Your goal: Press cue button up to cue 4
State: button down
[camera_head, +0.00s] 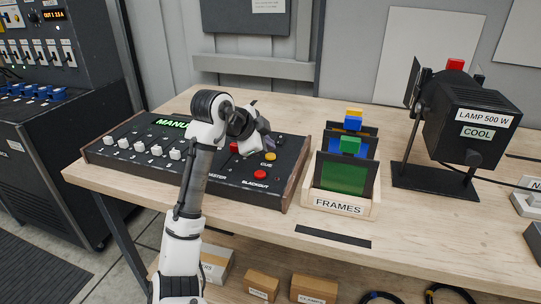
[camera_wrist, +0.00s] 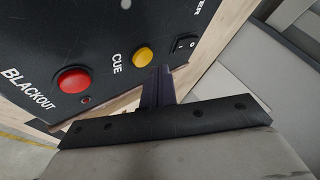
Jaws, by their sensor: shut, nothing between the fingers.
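The black control desk (camera_head: 225,178) lies on the wooden table, with a yellow CUE button (camera_head: 270,156) near its right end. The CUE button (camera_wrist: 143,57) also shows in the wrist view, uncovered, beside its CUE label. My gripper (camera_wrist: 162,72) is shut and empty; its dark fingers show just to the right of and below the button in that picture. In the head view my gripper (camera_head: 266,145) is over the desk's right part, close to the button. I cannot tell whether it touches anything. The green display (camera_head: 172,122) reads "MANU", the rest hidden by my arm; no cue number is readable.
A red BLACKOUT button (camera_head: 260,174) sits near CUE, and a black rocker switch (camera_wrist: 185,44) lies on its other side. White faders (camera_head: 140,147) line the desk's left. A FRAMES rack (camera_head: 340,206) and a lamp (camera_head: 465,120) stand to the right.

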aim_at(267, 157)
jog(key=shift+f, duration=0.15)
dwell(0.6)
jog(key=shift+f, duration=0.3)
jog(key=shift+f+b, duration=0.35)
jog(key=shift+f, duration=0.05)
dwell(0.6)
jog(key=shift+r, duration=0.1)
jog(key=shift+r+p, duration=0.7)
jog(key=shift+r, duration=0.05)
notch_tip(267, 157, up, 5)
jog(key=p, duration=0.4)
dwell(2.6)
